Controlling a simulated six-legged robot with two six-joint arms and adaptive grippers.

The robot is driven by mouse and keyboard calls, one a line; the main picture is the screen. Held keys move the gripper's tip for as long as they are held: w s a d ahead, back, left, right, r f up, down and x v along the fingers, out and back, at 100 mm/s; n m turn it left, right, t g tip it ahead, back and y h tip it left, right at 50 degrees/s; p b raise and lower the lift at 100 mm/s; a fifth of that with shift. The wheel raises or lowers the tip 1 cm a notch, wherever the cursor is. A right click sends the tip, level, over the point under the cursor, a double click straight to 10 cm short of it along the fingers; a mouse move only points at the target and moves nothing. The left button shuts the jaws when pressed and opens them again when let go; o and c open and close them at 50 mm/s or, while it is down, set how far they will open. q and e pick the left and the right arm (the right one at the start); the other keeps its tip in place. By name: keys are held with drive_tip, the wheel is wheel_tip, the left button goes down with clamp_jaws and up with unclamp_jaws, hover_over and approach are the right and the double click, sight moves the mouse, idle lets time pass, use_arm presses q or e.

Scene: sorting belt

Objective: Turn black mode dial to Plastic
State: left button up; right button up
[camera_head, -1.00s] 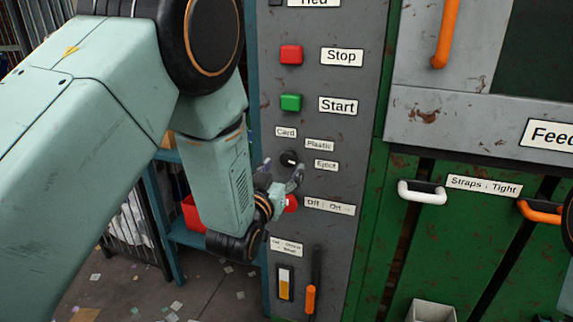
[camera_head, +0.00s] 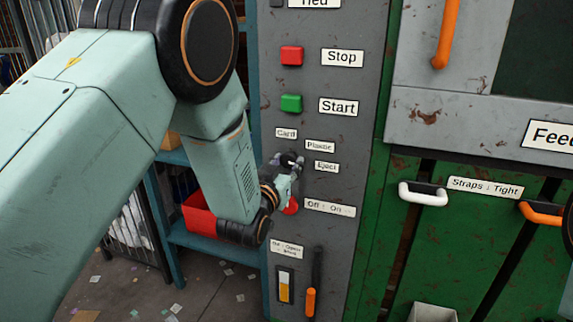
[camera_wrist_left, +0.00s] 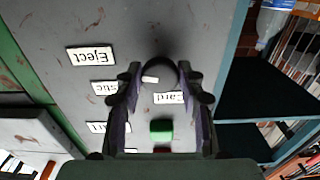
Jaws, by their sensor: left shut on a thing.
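The black mode dial (camera_head: 287,159) is on the grey control panel. It shows better in the left wrist view (camera_wrist_left: 161,69), with a white mark on its lower-left part there, on the side of the Plastic label. The labels Card (camera_head: 286,133), Plastic (camera_head: 320,146) and Eject (camera_head: 327,167) sit around it. In the upside-down wrist view, a finger partly covers Plastic. My left gripper (camera_head: 288,162) is shut on the dial, one finger on each side of it. My right gripper is not in view.
A red Off/On knob (camera_head: 292,206) sits just below my left gripper. Green Start (camera_head: 291,103) and red Stop (camera_head: 292,55) buttons are above. An orange-handled lever (camera_head: 311,300) is lower down. A blue shelf with a red bin (camera_head: 200,215) stands left of the panel.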

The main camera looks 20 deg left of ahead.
use_arm(q)
drive_tip(key=c, duration=0.5)
drive_tip(key=shift+n, duration=0.3)
drive_tip(key=n+p, duration=0.2)
drive_tip(key=n, duration=0.2)
drive_tip(key=shift+r, duration=0.1)
drive_tip(key=n+p, duration=0.2)
drive_tip(key=n, duration=0.3)
idle(0.5)
drive_tip(key=o, duration=1.2)
